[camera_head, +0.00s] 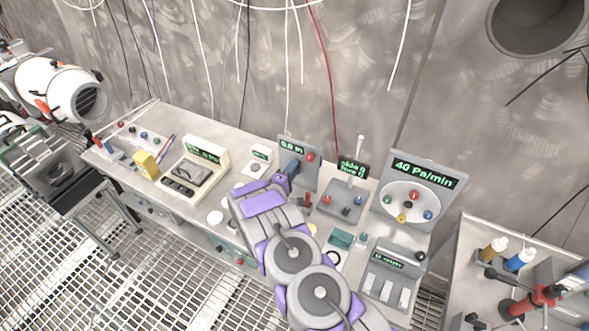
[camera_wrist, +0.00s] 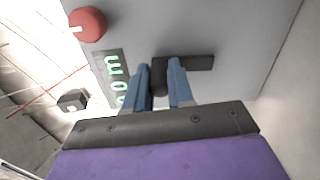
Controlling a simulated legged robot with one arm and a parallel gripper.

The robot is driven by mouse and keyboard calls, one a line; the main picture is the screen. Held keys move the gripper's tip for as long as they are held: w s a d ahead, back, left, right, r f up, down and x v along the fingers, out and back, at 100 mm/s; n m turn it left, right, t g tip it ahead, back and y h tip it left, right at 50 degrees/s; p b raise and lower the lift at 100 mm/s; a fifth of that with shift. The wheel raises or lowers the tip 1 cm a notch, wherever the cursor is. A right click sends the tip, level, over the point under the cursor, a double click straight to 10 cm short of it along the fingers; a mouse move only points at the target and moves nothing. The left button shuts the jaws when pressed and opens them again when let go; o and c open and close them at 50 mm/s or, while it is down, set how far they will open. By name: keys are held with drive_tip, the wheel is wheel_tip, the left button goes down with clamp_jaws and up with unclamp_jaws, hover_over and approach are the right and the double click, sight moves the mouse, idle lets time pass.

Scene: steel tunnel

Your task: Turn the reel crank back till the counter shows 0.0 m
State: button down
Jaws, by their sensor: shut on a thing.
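The reel panel (camera_head: 302,150) is an upright grey plate near the back of the bench. Its green-lit counter (camera_head: 291,144) looks like 0.0 m, but the digits are small. In the wrist view the counter (camera_wrist: 112,72) is turned sideways and its lower end is partly covered by my finger. The dark reel crank (camera_wrist: 198,63) lies flat across the panel face, its arm pointing right in the wrist view. My gripper (camera_wrist: 161,68) has its blue fingers on both sides of the crank's knob. It also shows at the panel in the head view (camera_head: 288,170), where it hides the crank.
A red knob (camera_wrist: 87,24) sits on the reel panel close to my fingers. A cream-coloured device (camera_head: 195,165) stands to the left.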

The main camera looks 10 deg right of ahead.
drive_tip(key=shift+a+f+n, duration=0.1)
drive_tip(key=shift+f+n, duration=0.15)
drive_tip(key=shift+n, duration=0.05)
drive_tip(key=c, duration=1.3)
unclamp_jaws()
drive_tip(key=o, duration=0.3)
drive_tip(key=shift+a+r, duration=0.1)
drive_tip(key=shift+o, duration=0.2)
drive_tip(key=v, duration=1.7)
drive_tip(key=shift+s+a, duration=0.15)
